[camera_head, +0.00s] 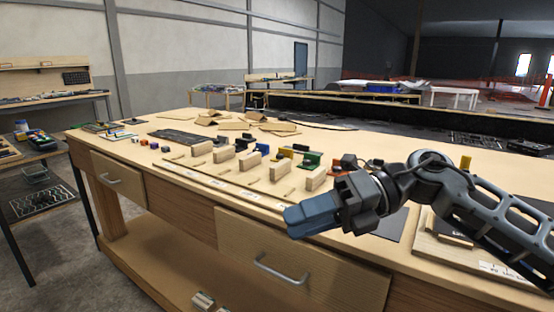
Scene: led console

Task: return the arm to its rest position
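My gripper (312,214) is at the end of my arm, which reaches in from the right. Its blue fingers point left, above the front edge of the wooden workbench (380,132). The fingers overlap in this view, so I cannot tell whether they are open or shut. No object shows between them. The led console named for the scene cannot be picked out with certainty.
A row of wooden blocks (249,161) stands on the bench left of my gripper, with small coloured parts (301,149) behind. A dark flat panel (393,224) and a wooden board (432,249) lie near my arm. Drawers (300,262) are below.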

